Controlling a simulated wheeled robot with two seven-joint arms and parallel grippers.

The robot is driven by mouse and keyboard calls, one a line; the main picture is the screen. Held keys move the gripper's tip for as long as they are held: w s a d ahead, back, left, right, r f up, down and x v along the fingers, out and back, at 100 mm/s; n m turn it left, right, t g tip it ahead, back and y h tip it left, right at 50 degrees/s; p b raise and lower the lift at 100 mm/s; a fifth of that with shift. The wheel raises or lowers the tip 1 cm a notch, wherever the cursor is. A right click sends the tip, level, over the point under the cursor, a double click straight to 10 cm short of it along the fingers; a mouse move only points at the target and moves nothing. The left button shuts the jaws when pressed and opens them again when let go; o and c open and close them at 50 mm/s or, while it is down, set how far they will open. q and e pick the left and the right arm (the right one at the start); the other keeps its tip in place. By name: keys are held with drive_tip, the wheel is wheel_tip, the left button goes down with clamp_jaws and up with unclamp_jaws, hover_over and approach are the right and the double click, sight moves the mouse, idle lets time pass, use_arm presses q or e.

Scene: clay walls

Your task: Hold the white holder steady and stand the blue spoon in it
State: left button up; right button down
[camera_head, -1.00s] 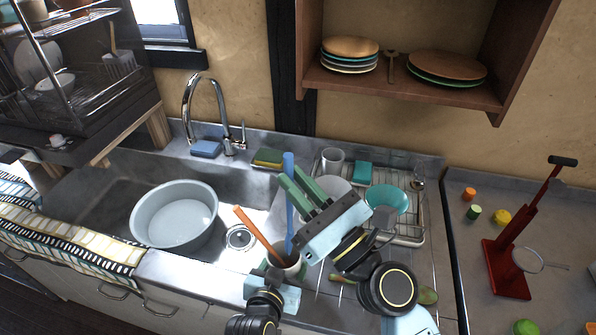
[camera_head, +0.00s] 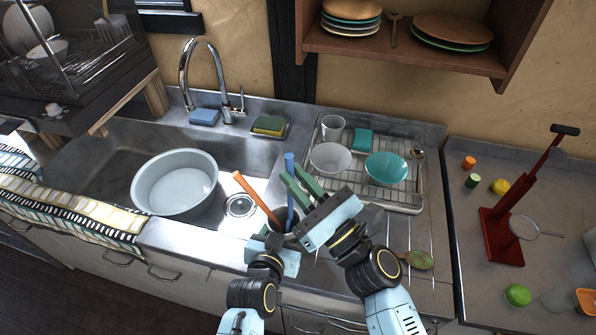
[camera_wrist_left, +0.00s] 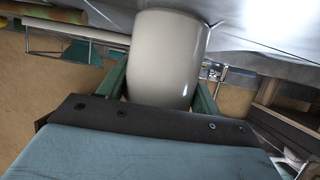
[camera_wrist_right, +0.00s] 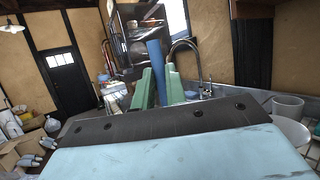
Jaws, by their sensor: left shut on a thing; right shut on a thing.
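The white holder (camera_head: 284,222) stands by the front rim of the sink, partly hidden by my grippers. It fills the middle of the left wrist view (camera_wrist_left: 168,58). My left gripper (camera_head: 275,239) is shut on its sides. The blue spoon (camera_head: 290,168) is upright, and its handle shows in the right wrist view (camera_wrist_right: 157,68). My right gripper (camera_head: 297,182) is shut on the handle from the right. The spoon's lower part runs down at the holder's mouth; its end is hidden. An orange-handled utensil (camera_head: 256,198) leans in the holder.
A grey basin (camera_head: 175,182) sits in the sink to the left. A wire rack (camera_head: 405,198) with bowls and a cup stands behind right. A green spoon-like utensil (camera_head: 418,259) lies right of my right arm. A red stand (camera_head: 500,237) is farther right.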

drive_tip(key=shift+f, duration=0.2)
drive_tip(key=c, duration=1.3)
unclamp_jaws()
drive_tip(key=shift+c, duration=0.2)
drive_tip(key=v, duration=1.2)
drive_tip(key=shift+w, duration=0.1)
